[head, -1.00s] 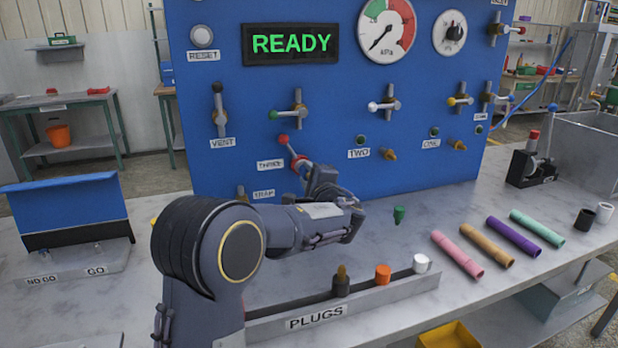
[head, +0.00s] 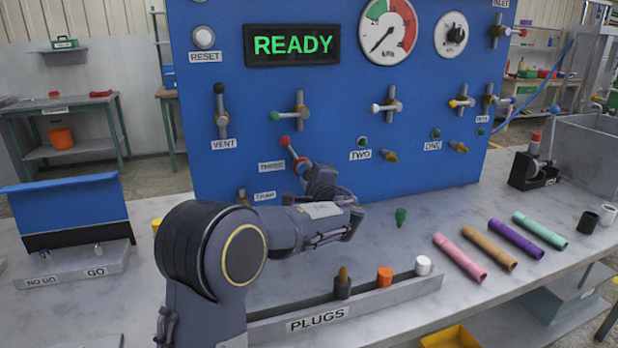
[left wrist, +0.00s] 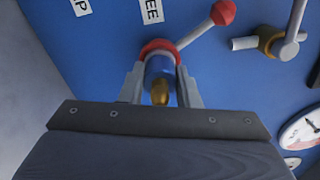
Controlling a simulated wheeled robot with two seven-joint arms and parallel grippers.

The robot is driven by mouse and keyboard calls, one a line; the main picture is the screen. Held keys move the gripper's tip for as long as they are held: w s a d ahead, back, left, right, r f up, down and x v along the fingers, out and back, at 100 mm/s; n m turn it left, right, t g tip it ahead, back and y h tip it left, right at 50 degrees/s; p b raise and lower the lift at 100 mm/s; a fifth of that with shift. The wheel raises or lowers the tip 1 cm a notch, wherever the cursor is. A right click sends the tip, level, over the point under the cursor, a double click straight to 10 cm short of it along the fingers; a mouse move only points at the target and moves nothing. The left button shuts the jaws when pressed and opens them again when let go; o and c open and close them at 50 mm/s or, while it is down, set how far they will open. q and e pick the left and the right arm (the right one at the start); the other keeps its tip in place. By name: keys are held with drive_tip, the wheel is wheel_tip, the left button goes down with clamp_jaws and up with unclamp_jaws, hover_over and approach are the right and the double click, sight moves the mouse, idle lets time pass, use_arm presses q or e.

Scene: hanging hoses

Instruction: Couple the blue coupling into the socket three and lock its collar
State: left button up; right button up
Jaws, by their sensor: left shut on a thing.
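My left gripper (left wrist: 160,76) is close to the blue panel, near the THREE label (left wrist: 151,10). Its fingers are shut on either side of a blue coupling (left wrist: 160,66) with a brass end (left wrist: 160,92) towards my wrist. A red ring (left wrist: 158,47) sits at the panel side of it, and a lever with a red ball (left wrist: 223,12) slants up to the right from there. The red ball also shows in the head view (head: 285,141). The left hand (head: 322,180) hides the socket there, so I cannot tell how deep the coupling sits. My right gripper is out of view.
The panel (head: 230,70) carries valves, a READY display (head: 292,45) and gauges. A plug rack (head: 400,291) and several coloured tubes (head: 487,246) lie on the bench to the right. A green plug (head: 401,216) stands near the panel. A gauge stand (head: 75,262) is at left.

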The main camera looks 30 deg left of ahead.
use_arm(q)
drive_tip(key=shift+a+r, duration=0.1)
drive_tip(key=o, duration=1.1)
drive_tip(key=shift+w, duration=0.1)
drive_tip(key=v, duration=0.7)
drive_tip(key=shift+s+d, duration=0.25)
drive_tip(key=shift+d, duration=0.05)
